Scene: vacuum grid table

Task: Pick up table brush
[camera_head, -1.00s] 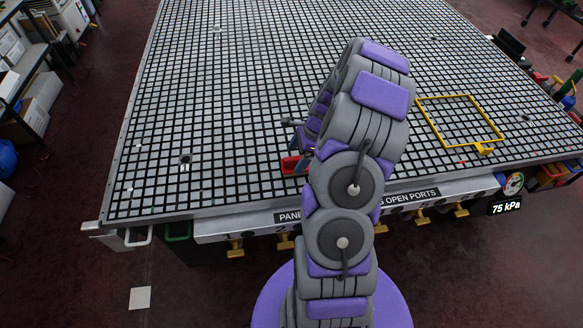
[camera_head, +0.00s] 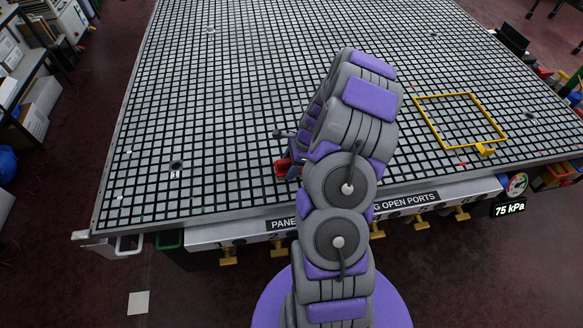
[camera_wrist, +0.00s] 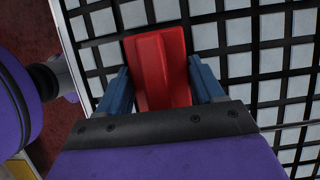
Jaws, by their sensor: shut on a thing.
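The table brush is a red block-shaped piece (camera_wrist: 158,70). In the wrist view it sits between the two blue fingers of my gripper (camera_wrist: 160,92), which are shut on it from both sides. In the head view a red part of the brush (camera_head: 283,169) shows just left of my arm, near the front edge of the grid table (camera_head: 230,100). My gripper is mostly hidden behind my arm there. Bristles are not visible, and I cannot tell whether the brush touches the table.
A yellow square frame (camera_head: 420,118) lies on the table to the right. Gold valves (camera_head: 278,249) line the front panel below a label, and a gauge (camera_head: 516,184) and 75 kPa display (camera_head: 508,209) are at the right. The table's left side is largely clear.

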